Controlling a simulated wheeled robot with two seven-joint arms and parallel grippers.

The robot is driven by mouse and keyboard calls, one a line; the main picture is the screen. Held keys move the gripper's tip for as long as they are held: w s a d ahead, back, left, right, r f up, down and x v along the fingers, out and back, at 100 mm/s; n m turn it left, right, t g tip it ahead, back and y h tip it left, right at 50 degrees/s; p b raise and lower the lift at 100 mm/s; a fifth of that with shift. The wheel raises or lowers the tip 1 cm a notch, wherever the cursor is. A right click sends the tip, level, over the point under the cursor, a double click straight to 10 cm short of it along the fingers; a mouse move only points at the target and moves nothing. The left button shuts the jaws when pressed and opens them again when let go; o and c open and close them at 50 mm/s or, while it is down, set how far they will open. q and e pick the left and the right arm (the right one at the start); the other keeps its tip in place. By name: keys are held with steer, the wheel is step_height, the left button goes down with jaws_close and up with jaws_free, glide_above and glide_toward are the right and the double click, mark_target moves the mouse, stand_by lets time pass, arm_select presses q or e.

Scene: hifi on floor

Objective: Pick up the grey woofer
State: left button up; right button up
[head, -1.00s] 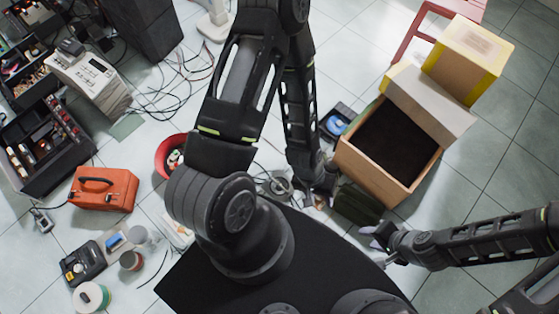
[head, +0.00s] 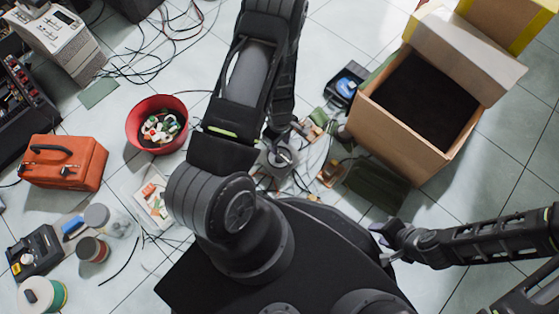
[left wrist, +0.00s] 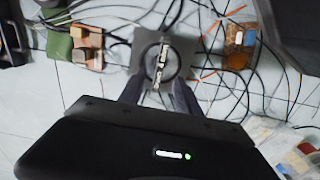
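The grey woofer (left wrist: 144,48) shows in the left wrist view as a dark square frame with a round cone and a pale metallic strip across its middle. It lies on the tiled floor among cables. In the head view the woofer (head: 281,160) is just below the end of my left arm, partly covered. My left gripper (left wrist: 158,90) is open. Its fingers point at the woofer's near edge, one on each side of its middle; I cannot tell whether they touch it. My right gripper (head: 383,243) looks open and empty, low on the right, away from the woofer.
A cardboard box (head: 400,128) stands to the right, with a dark green case (head: 376,186) before it. A red bowl of parts (head: 137,138) and an orange toolbox (head: 88,172) lie to the left. Loose cables and small parts surround the woofer.

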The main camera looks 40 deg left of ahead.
mark_target(280, 153)
arm_select(q)
steer(key=shift+a+f, duration=0.1)
steer(key=shift+a, duration=0.05)
steer(key=shift+f, duration=0.15)
steer(key=shift+f+b, duration=0.6)
steer(key=shift+f, duration=0.6)
steer(key=shift+f, duration=0.1)
steer(key=shift+f+b, duration=1.65)
steer(key=shift+f, duration=0.85)
steer(key=shift+f, duration=0.25)
steer(key=shift+c, duration=0.2)
jaws_close()
